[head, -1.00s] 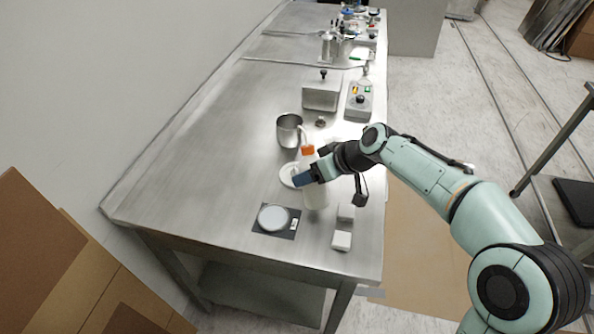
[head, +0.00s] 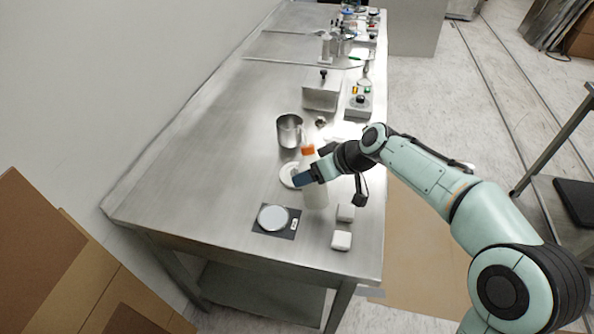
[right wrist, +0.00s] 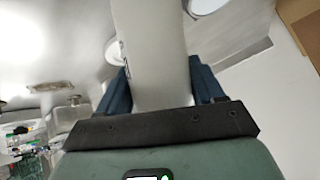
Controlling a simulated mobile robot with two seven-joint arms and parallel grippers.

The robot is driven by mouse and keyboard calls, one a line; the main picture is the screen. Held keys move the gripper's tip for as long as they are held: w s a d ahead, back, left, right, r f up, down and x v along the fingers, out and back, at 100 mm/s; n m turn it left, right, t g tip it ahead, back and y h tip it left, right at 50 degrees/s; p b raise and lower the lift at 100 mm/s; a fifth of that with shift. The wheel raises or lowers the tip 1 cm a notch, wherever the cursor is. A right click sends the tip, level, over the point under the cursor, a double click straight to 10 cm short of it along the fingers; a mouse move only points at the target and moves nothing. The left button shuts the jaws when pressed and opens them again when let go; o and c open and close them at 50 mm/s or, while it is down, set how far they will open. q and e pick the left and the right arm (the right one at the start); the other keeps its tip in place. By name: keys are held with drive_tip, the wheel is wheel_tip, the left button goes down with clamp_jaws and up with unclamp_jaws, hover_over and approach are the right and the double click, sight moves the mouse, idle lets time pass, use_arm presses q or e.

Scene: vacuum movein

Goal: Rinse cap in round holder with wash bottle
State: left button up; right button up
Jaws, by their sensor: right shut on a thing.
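The wash bottle (head: 314,192) is white with an orange top and stands roughly upright over the steel bench. My right gripper (head: 312,176) is shut around its body with blue fingers. In the right wrist view the pale bottle (right wrist: 152,50) fills the space between the fingers (right wrist: 160,82). A white round holder (head: 287,176) lies just left of the bottle, partly hidden by the bottle and gripper. The cap in it is too small to make out. Whether the bottle touches the bench is unclear. My left gripper is not in view.
A metal cup (head: 289,131) stands behind the holder. A pale round disc (head: 272,217) sits on a dark square (head: 290,232) in front. Two small white blocks (head: 341,240) (head: 346,212) lie near the right edge. A steel box (head: 321,92) stands farther back. The bench's left side is clear.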

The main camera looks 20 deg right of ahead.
sight(306, 158)
drive_tip(key=shift+r+p, duration=2.3)
drive_tip(key=shift+r, duration=0.8)
drive_tip(key=shift+f, duration=0.1)
